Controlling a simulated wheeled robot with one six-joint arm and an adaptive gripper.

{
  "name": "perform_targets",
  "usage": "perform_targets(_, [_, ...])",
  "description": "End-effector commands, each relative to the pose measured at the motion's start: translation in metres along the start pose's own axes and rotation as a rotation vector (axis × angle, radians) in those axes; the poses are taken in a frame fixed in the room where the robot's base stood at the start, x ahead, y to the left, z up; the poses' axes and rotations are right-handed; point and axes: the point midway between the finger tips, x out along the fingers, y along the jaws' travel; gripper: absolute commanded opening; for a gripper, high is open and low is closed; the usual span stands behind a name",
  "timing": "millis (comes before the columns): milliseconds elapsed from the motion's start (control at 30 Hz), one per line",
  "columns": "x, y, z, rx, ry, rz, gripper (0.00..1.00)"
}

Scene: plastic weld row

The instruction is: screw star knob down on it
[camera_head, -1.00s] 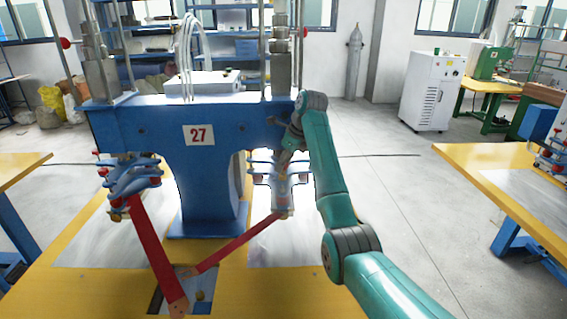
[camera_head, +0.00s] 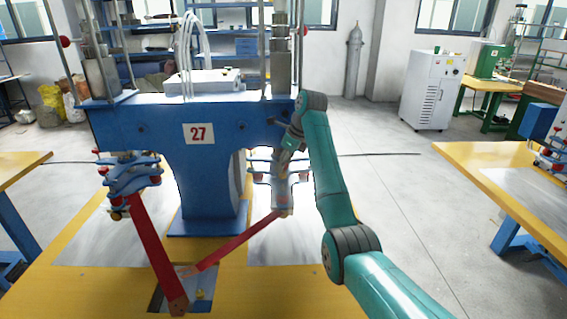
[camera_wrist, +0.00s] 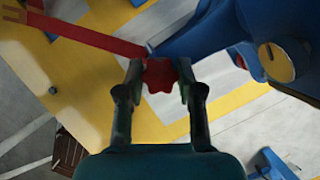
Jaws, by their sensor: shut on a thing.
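The red star knob (camera_wrist: 160,75) shows in the wrist view between the two fingertips of my gripper (camera_wrist: 160,84). My gripper is shut on it, with one finger on each side. What lies directly under the knob is hidden, so I cannot tell how far it is seated. In the head view my gripper (camera_head: 287,160) is by the right side of the blue machine (camera_head: 205,190) marked 27, near its right-hand clamp assembly (camera_head: 282,195). The knob cannot be made out there. A red bar (camera_head: 235,242) runs from the table plate up to that assembly.
A second red bar (camera_head: 155,250) leads to the left clamp assembly (camera_head: 130,180). The machine stands on a yellow table (camera_head: 100,285). Another yellow table (camera_head: 480,170) is at the right, with clear floor (camera_head: 400,200) between.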

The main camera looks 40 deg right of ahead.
Motion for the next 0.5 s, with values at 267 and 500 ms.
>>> perform_targets(267, [0.0027,0.0000,-0.0012,0.000,0.000,0.000,0.13])
perform_targets(500, [0.0029,0.0015,-0.0001,0.130,-0.001,-0.056,0.13])
